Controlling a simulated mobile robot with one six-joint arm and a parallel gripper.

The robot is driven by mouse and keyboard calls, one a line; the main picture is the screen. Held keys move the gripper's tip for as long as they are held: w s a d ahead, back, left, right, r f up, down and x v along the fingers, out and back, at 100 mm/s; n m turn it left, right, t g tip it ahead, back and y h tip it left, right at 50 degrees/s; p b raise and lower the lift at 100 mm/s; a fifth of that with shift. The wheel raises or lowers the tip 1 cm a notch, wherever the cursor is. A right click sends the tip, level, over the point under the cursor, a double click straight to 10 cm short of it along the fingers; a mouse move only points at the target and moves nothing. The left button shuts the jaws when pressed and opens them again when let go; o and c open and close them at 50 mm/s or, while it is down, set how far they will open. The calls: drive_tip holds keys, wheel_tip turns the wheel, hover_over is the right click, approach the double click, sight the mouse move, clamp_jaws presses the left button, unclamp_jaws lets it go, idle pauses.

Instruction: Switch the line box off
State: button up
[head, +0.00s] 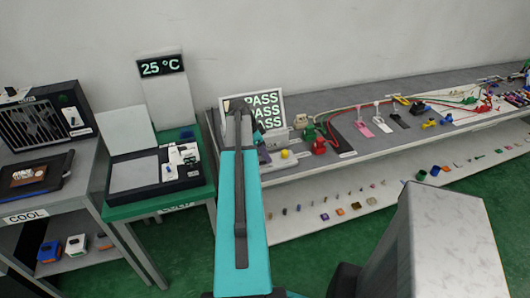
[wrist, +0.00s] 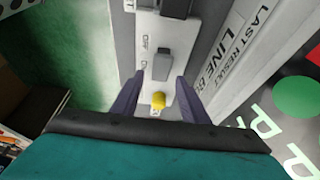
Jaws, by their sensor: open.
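The line box (wrist: 195,32) has a light grey panel, seen in the wrist view beside a strip with the words LAST RESULT and LINE. A grey switch lever (wrist: 162,66) stands on the panel, next to small OFF and ON marks; I cannot tell which way it is set. A yellow button (wrist: 158,100) sits just below the lever in the picture. My gripper (wrist: 160,77) is open, its two dark fingers on either side of the lever and button. Contact is not clear. In the head view the box (head: 272,164) is partly hidden by my arm.
A screen reading PASS (head: 268,106) stands behind the box. To the right, the long shelf (head: 350,153) holds several coloured levers and cables. To the left are a green table (head: 180,200) with a 25 °C display (head: 163,66) and a COOL bench (head: 27,216).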

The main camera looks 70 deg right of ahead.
drive_tip(key=shift+s+f, duration=0.1)
drive_tip(key=shift+f, duration=0.2)
clamp_jaws()
drive_tip(key=shift+f+g+b, duration=0.15)
drive_tip(key=shift+g+b, duration=0.15)
drive_tip(key=shift+b, duration=0.5)
drive_tip(key=b, duration=0.1)
drive_tip(key=g+h+b, duration=0.1)
drive_tip(key=shift+w+a+b, duration=0.2)
drive_tip(key=shift+w+b, duration=0.1)
drive_tip(key=b, duration=0.2)
drive_tip(key=g+h+b, duration=0.1)
drive_tip(key=shift+w+a+g+h+b, duration=0.15)
drive_tip(key=shift+w+g+h+b, duration=0.05)
drive_tip(key=shift+g+h+b, duration=0.15)
drive_tip(key=shift+w+g+h+b, duration=0.1)
drive_tip(key=shift+g+h+b, duration=0.2)
drive_tip(key=shift+b, duration=0.4)
drive_tip(key=shift+r, duration=0.25)
